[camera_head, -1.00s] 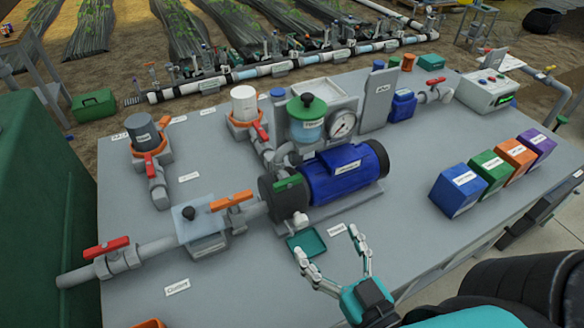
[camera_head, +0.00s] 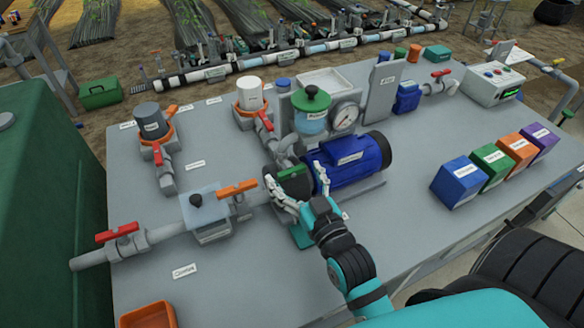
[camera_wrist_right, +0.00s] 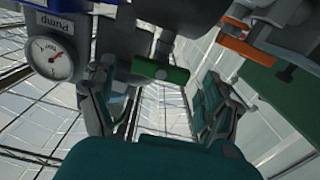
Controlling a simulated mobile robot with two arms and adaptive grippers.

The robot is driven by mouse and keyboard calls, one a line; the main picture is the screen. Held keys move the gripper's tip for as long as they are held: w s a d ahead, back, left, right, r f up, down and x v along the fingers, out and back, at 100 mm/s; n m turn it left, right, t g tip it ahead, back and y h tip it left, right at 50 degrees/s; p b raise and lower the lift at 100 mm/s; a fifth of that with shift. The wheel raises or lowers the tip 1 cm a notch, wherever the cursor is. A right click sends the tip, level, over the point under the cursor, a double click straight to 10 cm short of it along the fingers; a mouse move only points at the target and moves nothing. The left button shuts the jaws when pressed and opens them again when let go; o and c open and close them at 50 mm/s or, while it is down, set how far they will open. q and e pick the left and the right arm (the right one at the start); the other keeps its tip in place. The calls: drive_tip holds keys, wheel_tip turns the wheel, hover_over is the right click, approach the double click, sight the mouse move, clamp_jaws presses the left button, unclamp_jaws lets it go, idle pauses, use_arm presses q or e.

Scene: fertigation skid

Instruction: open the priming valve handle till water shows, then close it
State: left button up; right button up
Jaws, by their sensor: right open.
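The green valve handle (camera_head: 291,172) sits at the front of the blue pump (camera_head: 352,165), on its dark pump head. It also shows in the right wrist view (camera_wrist_right: 160,70), lying crosswise. I take it as the priming valve handle. My right gripper (camera_head: 297,178) is open, its fingers apart on either side of the handle; the wrist view shows it between them, and I cannot tell if they touch it. A small green tray (camera_head: 301,238) lies below, mostly hidden by the gripper. I see no water flowing. My left gripper is out of view.
An orange-handled valve (camera_head: 237,188) and a red-handled valve (camera_head: 117,232) sit on the pipe to the left. A pressure gauge (camera_head: 345,116) stands behind the pump. Several coloured boxes, including a blue one (camera_head: 458,182), stand to the right. An orange tray (camera_head: 149,314) lies at front left.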

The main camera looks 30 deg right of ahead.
drive_tip(key=shift+w+d, duration=0.1)
drive_tip(key=shift+w, duration=0.9)
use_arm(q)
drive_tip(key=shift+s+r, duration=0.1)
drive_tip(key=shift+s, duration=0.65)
use_arm(e)
drive_tip(key=c, duration=1.2)
drive_tip(key=shift+r+m+p, duration=0.15)
drive_tip(key=shift+m+p, duration=0.15)
drive_tip(key=shift+p, duration=0.45)
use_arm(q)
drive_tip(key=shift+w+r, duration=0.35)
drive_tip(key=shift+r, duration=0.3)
